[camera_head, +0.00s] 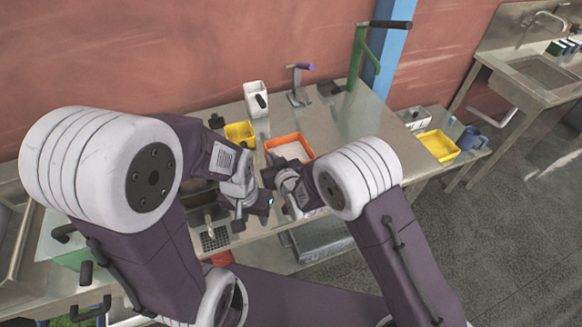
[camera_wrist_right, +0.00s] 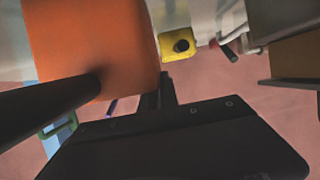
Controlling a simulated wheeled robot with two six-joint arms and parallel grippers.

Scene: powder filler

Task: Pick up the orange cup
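The orange cup (camera_head: 289,141) is a box-like container with a pale inside, standing on the metal counter in the head view. Its front is partly hidden by my right gripper (camera_head: 284,180), which is right at its near side. In the right wrist view the cup (camera_wrist_right: 85,40) fills the upper left, very close to the dark fingers. One finger overlaps it and the other is by its edge; I cannot tell whether they grip it. My left gripper (camera_head: 262,203) is left of and below the right one, and its finger opening is too small to judge.
A yellow container (camera_head: 240,132) stands left of the cup, with a white box (camera_head: 256,99) behind it. A yellow tray (camera_head: 438,146) and blue mug (camera_head: 471,139) are right. The counter right of the cup is clear.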

